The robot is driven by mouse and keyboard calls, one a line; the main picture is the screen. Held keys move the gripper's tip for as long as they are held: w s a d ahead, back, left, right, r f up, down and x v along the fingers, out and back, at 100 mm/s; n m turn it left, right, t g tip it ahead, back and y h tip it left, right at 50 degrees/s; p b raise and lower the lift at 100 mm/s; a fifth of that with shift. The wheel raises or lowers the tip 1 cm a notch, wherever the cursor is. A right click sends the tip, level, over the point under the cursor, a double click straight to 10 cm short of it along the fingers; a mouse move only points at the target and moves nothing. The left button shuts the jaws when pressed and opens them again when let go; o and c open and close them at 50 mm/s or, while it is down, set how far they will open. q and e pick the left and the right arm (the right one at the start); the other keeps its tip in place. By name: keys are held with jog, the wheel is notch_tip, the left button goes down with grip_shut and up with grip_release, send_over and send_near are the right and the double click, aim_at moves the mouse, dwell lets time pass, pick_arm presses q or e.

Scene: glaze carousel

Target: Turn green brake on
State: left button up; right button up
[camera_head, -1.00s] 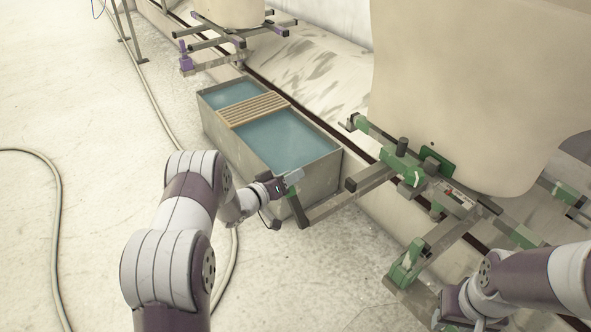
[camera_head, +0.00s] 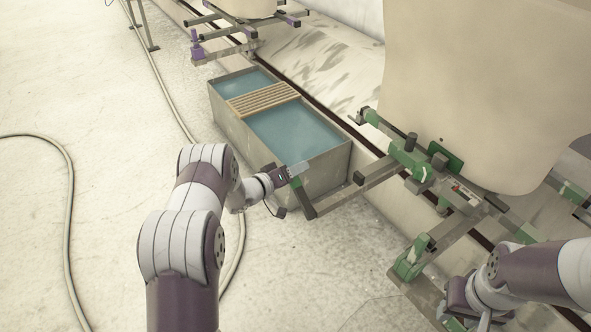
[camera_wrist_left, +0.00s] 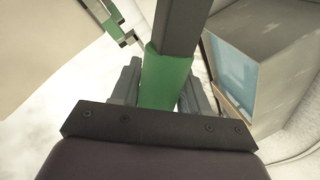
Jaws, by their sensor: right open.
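The green-marked carousel frame (camera_head: 376,173) stands under a large cream vessel, with green fittings at its hub and arms. A small upright dark-topped lever (camera_head: 411,143) sits on a green block at the hub; I cannot tell for sure that it is the brake. My left gripper (camera_head: 297,173) is at the outer end of one carousel arm. In the left wrist view its fingers flank the green sleeve (camera_wrist_left: 165,82) closely on both sides, appearing shut on it. My right gripper (camera_head: 452,318) is low at the right, by another arm end, open and partly cut off.
A grey tank (camera_head: 228,122) of blue liquid with a slatted wooden rack (camera_head: 263,102) stands just behind the left gripper. A purple-marked carousel (camera_head: 225,42) is farther back. A hose (camera_head: 70,200) lies on the open floor at the left.

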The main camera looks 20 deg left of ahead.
pick_arm(q)
jog(key=shift+o, duration=0.7)
jog(key=shift+f, duration=0.1)
jog(key=p+v, duration=0.5)
jog(key=v, duration=0.7)
jog(key=shift+s+a, duration=0.15)
jog(key=shift+s, duration=0.15)
